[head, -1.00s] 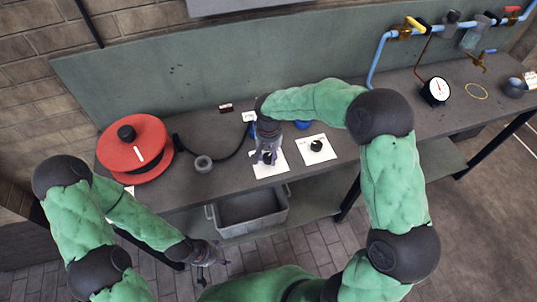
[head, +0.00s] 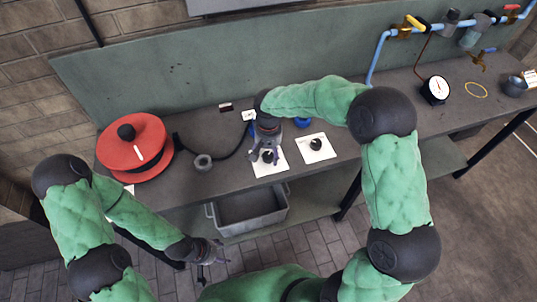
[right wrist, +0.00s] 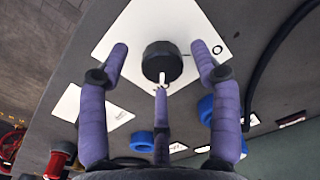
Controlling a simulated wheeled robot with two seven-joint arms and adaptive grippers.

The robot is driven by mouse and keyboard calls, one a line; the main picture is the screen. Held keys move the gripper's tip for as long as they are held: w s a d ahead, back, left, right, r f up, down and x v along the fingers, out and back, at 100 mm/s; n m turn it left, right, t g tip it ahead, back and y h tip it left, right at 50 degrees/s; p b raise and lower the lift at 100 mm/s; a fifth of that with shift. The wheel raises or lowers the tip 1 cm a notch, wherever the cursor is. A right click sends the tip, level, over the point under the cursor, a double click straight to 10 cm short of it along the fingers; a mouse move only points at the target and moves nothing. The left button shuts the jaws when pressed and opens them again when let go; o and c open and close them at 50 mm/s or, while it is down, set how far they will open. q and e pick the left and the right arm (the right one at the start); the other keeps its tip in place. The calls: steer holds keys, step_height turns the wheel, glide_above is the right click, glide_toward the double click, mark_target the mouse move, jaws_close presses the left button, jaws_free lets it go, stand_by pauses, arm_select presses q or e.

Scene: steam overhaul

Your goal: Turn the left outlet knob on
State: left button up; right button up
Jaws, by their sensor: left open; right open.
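The left outlet knob (head: 267,157) is a round black knob on a white square plate near the bench's front edge. In the right wrist view the knob (right wrist: 161,56) shows a white pointer mark aimed towards the bottom of the picture. My right gripper (head: 265,156) is over this knob. Its purple fingers (right wrist: 160,62) are open, one on each side and one below the knob, with gaps at the sides. A second black knob (head: 316,144) sits on another white plate to the right. My left gripper (head: 217,252) hangs empty in front of the bench, open.
A blue ring (head: 303,123) lies behind the plates. A grey bin (head: 250,206) is below. A gauge (head: 435,90) and blue pipe (head: 378,58) stand right.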

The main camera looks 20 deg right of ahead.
mark_target(268, 156)
step_height(268, 156, up, 11)
stand_by(0.4)
steer(key=shift+f, duration=0.1)
stand_by(0.3)
